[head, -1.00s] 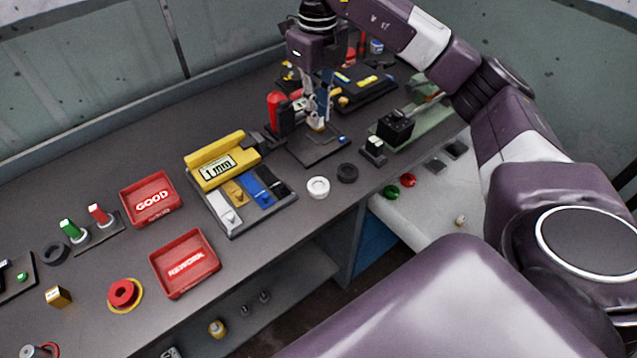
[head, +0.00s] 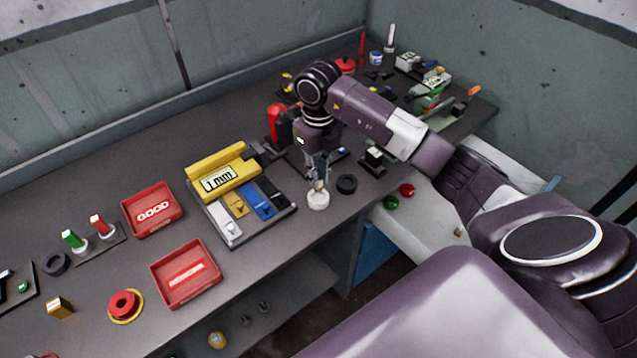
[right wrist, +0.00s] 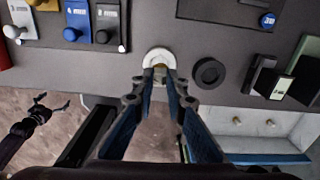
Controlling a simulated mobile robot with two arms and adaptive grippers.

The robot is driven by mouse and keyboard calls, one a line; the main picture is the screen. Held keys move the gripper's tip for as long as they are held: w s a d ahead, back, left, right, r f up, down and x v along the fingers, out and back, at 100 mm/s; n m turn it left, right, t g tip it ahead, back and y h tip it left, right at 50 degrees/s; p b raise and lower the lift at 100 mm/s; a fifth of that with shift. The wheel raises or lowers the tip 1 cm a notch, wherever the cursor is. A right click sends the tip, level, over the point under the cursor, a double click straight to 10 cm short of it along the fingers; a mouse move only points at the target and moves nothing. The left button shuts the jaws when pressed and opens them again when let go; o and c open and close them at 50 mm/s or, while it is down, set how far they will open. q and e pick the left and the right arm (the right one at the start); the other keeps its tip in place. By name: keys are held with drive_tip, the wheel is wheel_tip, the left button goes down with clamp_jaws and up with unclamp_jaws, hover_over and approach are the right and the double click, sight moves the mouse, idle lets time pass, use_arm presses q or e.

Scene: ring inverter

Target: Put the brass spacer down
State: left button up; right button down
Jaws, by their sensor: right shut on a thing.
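My right gripper (head: 319,188) is shut on the brass spacer (right wrist: 160,70). It points down at the front edge of the workbench, and the spacer is mostly hidden by the fingers. The spacer is at the white ring (head: 318,202), which also shows around the fingertips in the right wrist view (right wrist: 158,54). I cannot tell whether the spacer touches the ring or hovers just over it. My left gripper (right wrist: 51,102) shows small at the left of the right wrist view, its fingers apart and empty, away from the bench.
A black ring (head: 347,184) lies just right of the white ring. A gauge rack (head: 230,236) with coloured blocks stands left. The red GOOD tray (head: 133,228) and REWORK tray (head: 171,297) are farther left. A white surface (head: 425,225) lies lower right.

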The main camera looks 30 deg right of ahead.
wheel_tip(320, 180, down, 4)
drive_tip(key=shift+r+p, duration=0.2)
drive_tip(key=shift+p, duration=0.15)
drive_tip(key=shift+f, duration=0.1)
drive_tip(key=shift+f, duration=0.2)
drive_tip(key=c, duration=1.9)
unclamp_jaws()
drive_tip(key=shift+c, duration=0.2)
drive_tip(key=shift+r, duration=0.1)
